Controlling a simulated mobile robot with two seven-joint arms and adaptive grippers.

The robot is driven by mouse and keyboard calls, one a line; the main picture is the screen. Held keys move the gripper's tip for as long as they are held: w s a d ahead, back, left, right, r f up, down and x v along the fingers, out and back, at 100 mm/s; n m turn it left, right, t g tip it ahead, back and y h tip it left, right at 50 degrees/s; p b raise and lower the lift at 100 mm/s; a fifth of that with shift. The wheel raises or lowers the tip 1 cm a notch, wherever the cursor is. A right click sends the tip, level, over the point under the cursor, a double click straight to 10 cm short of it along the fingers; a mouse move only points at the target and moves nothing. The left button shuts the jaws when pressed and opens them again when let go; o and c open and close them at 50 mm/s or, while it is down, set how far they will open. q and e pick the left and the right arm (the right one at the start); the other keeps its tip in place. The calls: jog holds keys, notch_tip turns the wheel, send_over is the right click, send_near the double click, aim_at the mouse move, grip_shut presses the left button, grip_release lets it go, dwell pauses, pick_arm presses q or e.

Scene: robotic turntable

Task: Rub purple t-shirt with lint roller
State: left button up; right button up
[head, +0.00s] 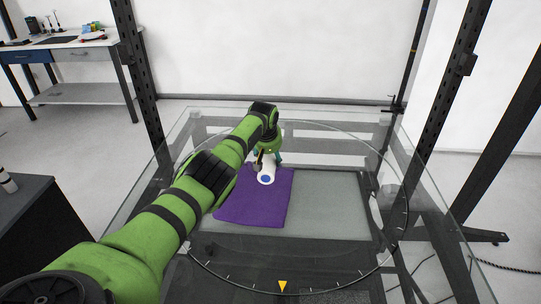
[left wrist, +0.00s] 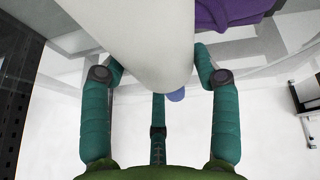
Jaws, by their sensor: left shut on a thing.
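The purple t-shirt (head: 253,206) lies folded flat on the glass turntable (head: 330,160), left of its centre. The white lint roller (head: 266,170) with a blue end is over the far part of the shirt. My left gripper (head: 267,158) is shut on the lint roller. In the left wrist view the roller (left wrist: 140,40) runs between the teal fingers (left wrist: 160,76), and a bit of the purple shirt (left wrist: 222,13) shows at the top. I cannot tell whether the roller touches the shirt. My right gripper is not in view.
A grey mat (head: 330,205) right of the shirt is bare. Dark frame posts (head: 140,80) stand around the glass table. A workbench (head: 70,45) with tools is at the back left, and a dark cabinet (head: 30,235) is at the left edge.

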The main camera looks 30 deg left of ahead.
pick_arm(q)
jog(key=shift+r, duration=0.15)
notch_tip(320, 180, up, 3)
jog(key=p, duration=0.3)
jog(key=shift+r, duration=0.1)
dwell(0.5)
